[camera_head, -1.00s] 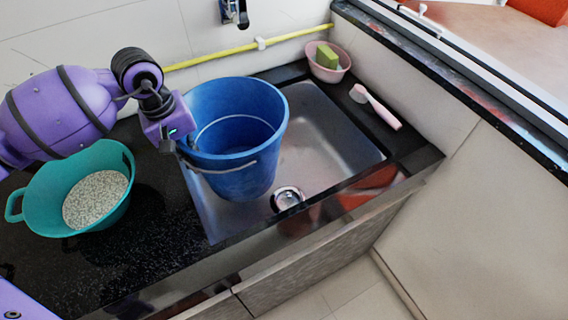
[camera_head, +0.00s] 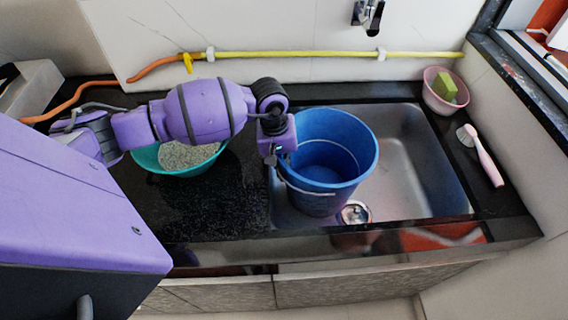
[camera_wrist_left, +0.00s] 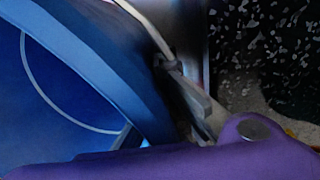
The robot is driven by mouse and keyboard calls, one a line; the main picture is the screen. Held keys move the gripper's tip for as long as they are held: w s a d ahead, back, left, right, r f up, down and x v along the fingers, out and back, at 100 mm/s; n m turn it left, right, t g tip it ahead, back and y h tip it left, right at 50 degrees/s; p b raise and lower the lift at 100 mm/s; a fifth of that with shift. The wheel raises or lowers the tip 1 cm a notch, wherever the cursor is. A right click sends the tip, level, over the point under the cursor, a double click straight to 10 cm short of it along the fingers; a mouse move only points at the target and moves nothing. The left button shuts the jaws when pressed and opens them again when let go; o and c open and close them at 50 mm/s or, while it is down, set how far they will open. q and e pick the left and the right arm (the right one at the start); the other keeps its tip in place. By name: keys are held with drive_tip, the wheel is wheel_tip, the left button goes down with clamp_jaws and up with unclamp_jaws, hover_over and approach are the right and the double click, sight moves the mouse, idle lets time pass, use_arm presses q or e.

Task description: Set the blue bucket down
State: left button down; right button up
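The blue bucket (camera_head: 335,165) is upright and looks empty inside. It is over or in the left part of the metal sink (camera_head: 420,165), beside the drain (camera_head: 355,212). I cannot tell whether its base touches the sink floor. My left gripper (camera_head: 276,160) is at the bucket's left side and appears shut on its rim, near the handle's end. In the left wrist view, the bucket wall (camera_wrist_left: 60,90) fills the left and a dark finger (camera_wrist_left: 188,90) lies against its edge; the other finger is hidden. My right gripper is not in view.
A teal tub (camera_head: 160,160) of pale grains stands on the black counter left of the sink, partly behind my arm. A pink bowl with a green sponge (camera_head: 445,86) and a pink brush (camera_head: 482,155) are at the right. A tap (camera_head: 367,14) is on the wall.

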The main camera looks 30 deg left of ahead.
use_arm(q)
drive_tip(key=c, duration=2.5)
unclamp_jaws()
drive_tip(key=shift+f, duration=0.15)
drive_tip(key=shift+o, duration=1.2)
wheel_tip(320, 180, up, 12)
drive_tip(key=a, duration=0.1)
drive_tip(key=shift+s+r, duration=0.2)
drive_tip(key=shift+s, duration=0.2)
drive_tip(key=shift+r, duration=0.1)
